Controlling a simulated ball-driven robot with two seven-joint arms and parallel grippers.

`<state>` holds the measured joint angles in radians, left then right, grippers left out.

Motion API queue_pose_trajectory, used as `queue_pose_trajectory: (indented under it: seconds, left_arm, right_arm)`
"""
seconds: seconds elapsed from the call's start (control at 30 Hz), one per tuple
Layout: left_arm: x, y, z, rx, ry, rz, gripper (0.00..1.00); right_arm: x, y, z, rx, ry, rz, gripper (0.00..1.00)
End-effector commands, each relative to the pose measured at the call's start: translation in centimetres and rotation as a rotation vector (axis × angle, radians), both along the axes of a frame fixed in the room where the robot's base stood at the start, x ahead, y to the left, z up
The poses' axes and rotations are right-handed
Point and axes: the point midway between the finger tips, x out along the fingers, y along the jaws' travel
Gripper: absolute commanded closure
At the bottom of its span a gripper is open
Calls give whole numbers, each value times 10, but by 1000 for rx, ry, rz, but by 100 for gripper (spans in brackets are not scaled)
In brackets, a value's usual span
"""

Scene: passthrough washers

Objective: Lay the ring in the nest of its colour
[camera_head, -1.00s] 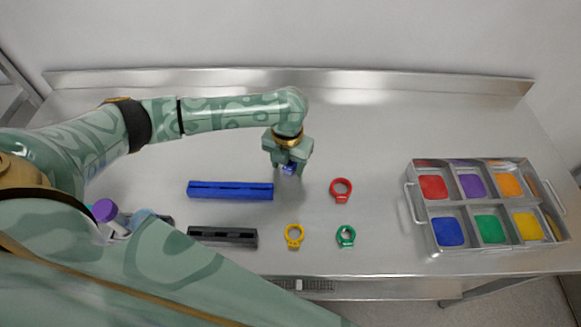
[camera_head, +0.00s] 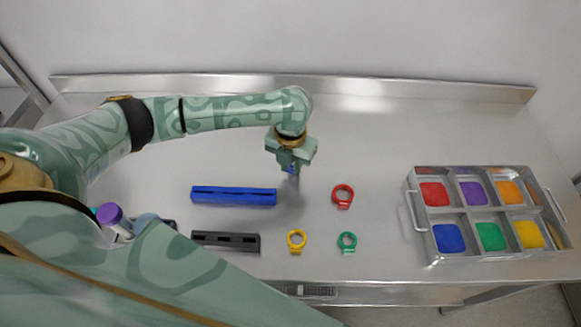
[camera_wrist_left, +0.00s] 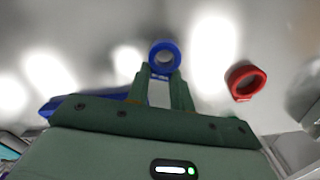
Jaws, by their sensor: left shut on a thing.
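My left gripper (camera_head: 291,172) is shut on a blue ring (camera_wrist_left: 165,55), which sticks out past the fingertips in the left wrist view. In the head view the gripper mostly hides this ring. A red ring (camera_head: 343,196) lies to the right of the gripper; it also shows in the left wrist view (camera_wrist_left: 246,82). A yellow ring (camera_head: 297,241) and a green ring (camera_head: 347,242) lie nearer the front edge. The metal tray (camera_head: 411,209) at the right has colour nests: red (camera_head: 434,194), purple (camera_head: 472,193), orange (camera_head: 510,192), blue (camera_head: 449,238), green (camera_head: 490,236) and yellow (camera_head: 528,234). My right gripper is not in view.
A blue slotted bar (camera_head: 234,196) and a black slotted bar (camera_head: 226,241) lie left of the rings. A purple-capped bottle (camera_head: 111,214) stands at the far left, partly hidden by my arm. The metal table (camera_head: 370,130) is clear behind the rings.

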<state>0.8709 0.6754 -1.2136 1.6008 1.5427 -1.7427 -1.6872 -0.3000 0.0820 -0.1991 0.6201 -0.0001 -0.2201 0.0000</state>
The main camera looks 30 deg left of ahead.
Motion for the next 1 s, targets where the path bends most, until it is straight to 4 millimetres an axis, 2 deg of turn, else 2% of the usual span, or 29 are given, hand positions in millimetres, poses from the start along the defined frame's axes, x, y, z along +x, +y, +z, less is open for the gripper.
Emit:
queue_pose_trajectory:
  seconds: [0.03, 0.3, 0.4, 0.6, 0.73, 1.0]
  left_arm:
    - [-1, -2, 15, -1, -4, -2, 100]
    - [-44, -44, 79, -2, -3, -8, 100]
    - [-64, -63, 88, -2, -1, -7, 100]
    - [-90, -89, 102, -1, -1, -3, 100]
    - [-98, -96, 105, 0, 0, -1, 100]
    - [-105, -98, 107, 0, 1, -1, 100]
  right_arm:
    - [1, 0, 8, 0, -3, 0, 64]
    - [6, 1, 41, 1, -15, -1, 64]
    - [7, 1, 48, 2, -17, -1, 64]
    - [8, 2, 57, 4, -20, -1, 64]
    - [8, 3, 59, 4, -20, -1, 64]
    - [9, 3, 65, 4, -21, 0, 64]
